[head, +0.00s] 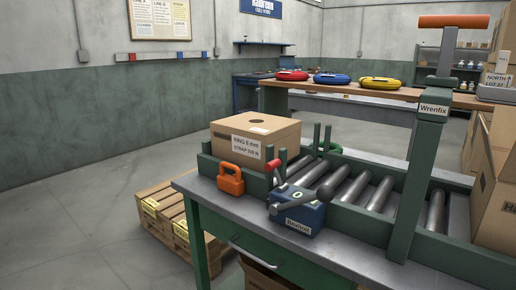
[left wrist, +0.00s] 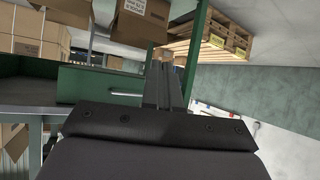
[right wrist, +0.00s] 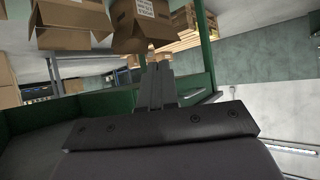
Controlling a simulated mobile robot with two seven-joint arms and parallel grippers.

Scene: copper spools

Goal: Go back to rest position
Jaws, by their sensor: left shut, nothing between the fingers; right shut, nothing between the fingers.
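My left gripper (left wrist: 163,84) shows in the left wrist view with its fingers together and nothing between them. My right gripper (right wrist: 156,84) shows in the right wrist view, also shut and empty. Neither gripper is in the head view. Both wrist views are tilted and show the green bench frame and boxes beyond the fingers. I see no contact between either gripper and a thing.
A green bench (head: 236,206) with a roller conveyor (head: 352,190) stands ahead. On it are a cardboard box (head: 255,138), an orange padlock-shaped tool (head: 231,180) and a blue lever tool (head: 297,216). A pallet (head: 170,215) stands left; open floor (head: 70,220) lies further left.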

